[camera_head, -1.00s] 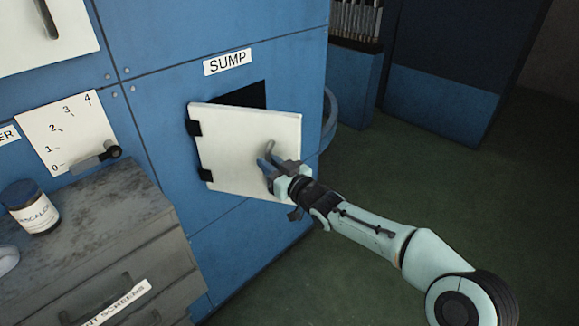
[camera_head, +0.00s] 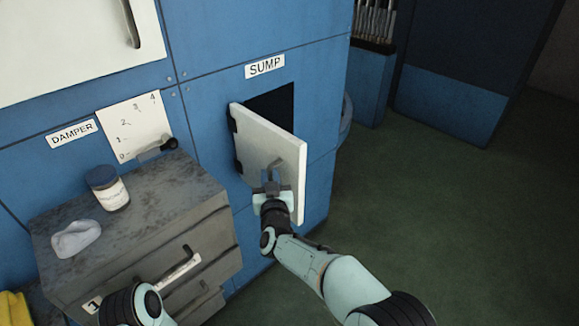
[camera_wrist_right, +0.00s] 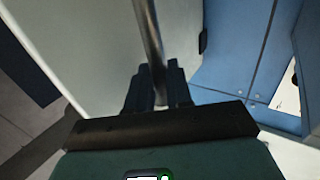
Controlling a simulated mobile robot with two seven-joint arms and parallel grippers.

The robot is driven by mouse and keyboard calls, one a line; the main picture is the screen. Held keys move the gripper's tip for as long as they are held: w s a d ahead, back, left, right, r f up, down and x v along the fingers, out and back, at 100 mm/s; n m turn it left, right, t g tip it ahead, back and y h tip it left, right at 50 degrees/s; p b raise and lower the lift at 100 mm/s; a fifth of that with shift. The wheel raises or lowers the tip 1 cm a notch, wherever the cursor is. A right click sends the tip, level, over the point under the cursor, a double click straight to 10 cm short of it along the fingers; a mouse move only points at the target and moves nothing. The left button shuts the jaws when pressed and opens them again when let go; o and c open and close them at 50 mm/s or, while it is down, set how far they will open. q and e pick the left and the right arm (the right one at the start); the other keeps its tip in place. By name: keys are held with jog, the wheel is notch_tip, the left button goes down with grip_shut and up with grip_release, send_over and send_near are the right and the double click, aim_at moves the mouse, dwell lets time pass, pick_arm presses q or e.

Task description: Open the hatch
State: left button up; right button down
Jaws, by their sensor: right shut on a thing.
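The white hatch (camera_head: 258,140) below the SUMP label (camera_head: 265,67) stands partly open, swung out on hinges at its left edge. A dark opening (camera_head: 277,105) shows behind it. My right gripper (camera_head: 270,186) is shut on the hatch's grey handle (camera_head: 272,172). In the right wrist view the handle bar (camera_wrist_right: 149,45) runs down between the dark fingers (camera_wrist_right: 158,88), with the pale hatch panel (camera_wrist_right: 95,45) behind. A part of my left arm shows at the bottom edge of the head view; its gripper is out of frame.
A grey drawer cabinet (camera_head: 150,225) stands left of the hatch, with a blue-lidded jar (camera_head: 108,188) and a pale lump (camera_head: 76,238) on top. A damper lever (camera_head: 160,147) sits on the wall above it. The green floor (camera_head: 430,210) to the right is clear.

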jog(key=shift+s+a+r+m+h+p, duration=0.2)
jog(key=shift+s+a+h+p, duration=0.1)
jog(key=shift+a+p, duration=0.25)
jog(key=shift+s+a+r+m+h+p, duration=0.2)
jog(key=shift+s+a+h+p, duration=0.15)
jog(key=shift+a, duration=0.3)
jog(key=shift+w, duration=0.1)
jog(key=c, duration=1.1)
grip_release()
jog(key=shift+w+f, duration=0.1)
jog(key=shift+c, duration=0.2)
jog(key=s+d+b, duration=0.1)
jog(key=s, duration=1.2)
jog(key=shift+d+f, duration=0.2)
jog(key=shift+d, duration=0.05)
jog(key=shift+w, duration=0.1)
